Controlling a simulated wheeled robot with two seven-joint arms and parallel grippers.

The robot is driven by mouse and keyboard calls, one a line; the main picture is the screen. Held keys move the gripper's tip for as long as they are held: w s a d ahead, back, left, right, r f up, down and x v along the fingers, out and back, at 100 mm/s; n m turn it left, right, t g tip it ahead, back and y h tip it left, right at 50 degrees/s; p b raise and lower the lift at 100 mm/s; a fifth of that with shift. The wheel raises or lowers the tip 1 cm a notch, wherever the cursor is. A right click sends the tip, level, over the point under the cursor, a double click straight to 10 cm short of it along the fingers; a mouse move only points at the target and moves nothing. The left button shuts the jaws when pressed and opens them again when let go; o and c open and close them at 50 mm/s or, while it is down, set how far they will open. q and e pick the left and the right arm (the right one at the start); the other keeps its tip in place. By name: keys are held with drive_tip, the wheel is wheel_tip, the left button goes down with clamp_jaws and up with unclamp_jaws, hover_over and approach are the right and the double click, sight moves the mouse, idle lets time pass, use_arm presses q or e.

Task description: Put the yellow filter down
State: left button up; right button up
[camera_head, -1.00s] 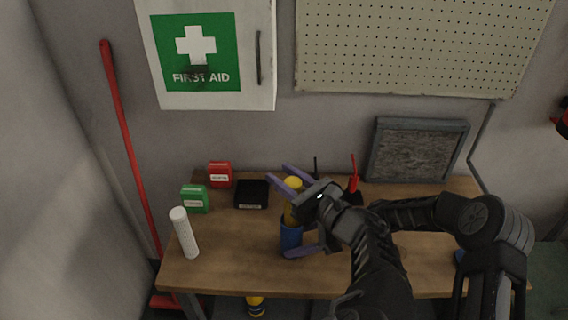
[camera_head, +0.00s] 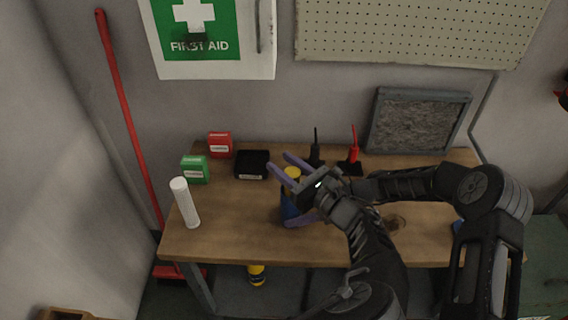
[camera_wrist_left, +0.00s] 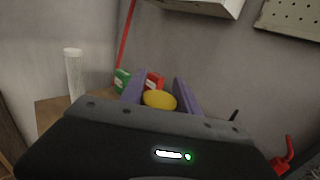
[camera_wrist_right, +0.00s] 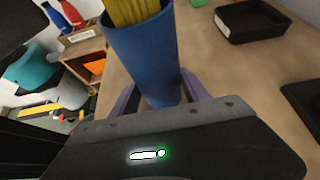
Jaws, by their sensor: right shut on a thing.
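The yellow filter (camera_head: 292,173) stands in the blue cup (camera_head: 288,207) above the bench, its upper part out of the rim. Its pleated side shows in the right wrist view (camera_wrist_right: 132,10), above the blue cup wall (camera_wrist_right: 145,58). My left gripper (camera_head: 281,163) has its purple fingers apart on either side of the filter's yellow top, which also shows in the left wrist view (camera_wrist_left: 159,99). My right gripper (camera_head: 292,220), lower down, is shut on the blue cup. The filter's lower end is hidden inside the cup.
On the wooden bench (camera_head: 240,235) are a black tray (camera_head: 252,165), green box (camera_head: 195,170), red box (camera_head: 220,145), white tube (camera_head: 185,203) and a red-handled tool (camera_head: 353,150). A framed grey panel (camera_head: 418,121) stands behind. The front left is clear.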

use_arm(q)
drive_tip(key=o, duration=0.4)
drive_tip(key=shift+o, duration=0.2)
drive_tip(key=shift+d, duration=0.1)
drive_tip(key=v, duration=1)
drive_tip(key=shift+r, duration=0.1)
idle(0.4)
use_arm(e)
drive_tip(key=o, duration=1.1)
drive_tip(key=shift+c, duration=0.2)
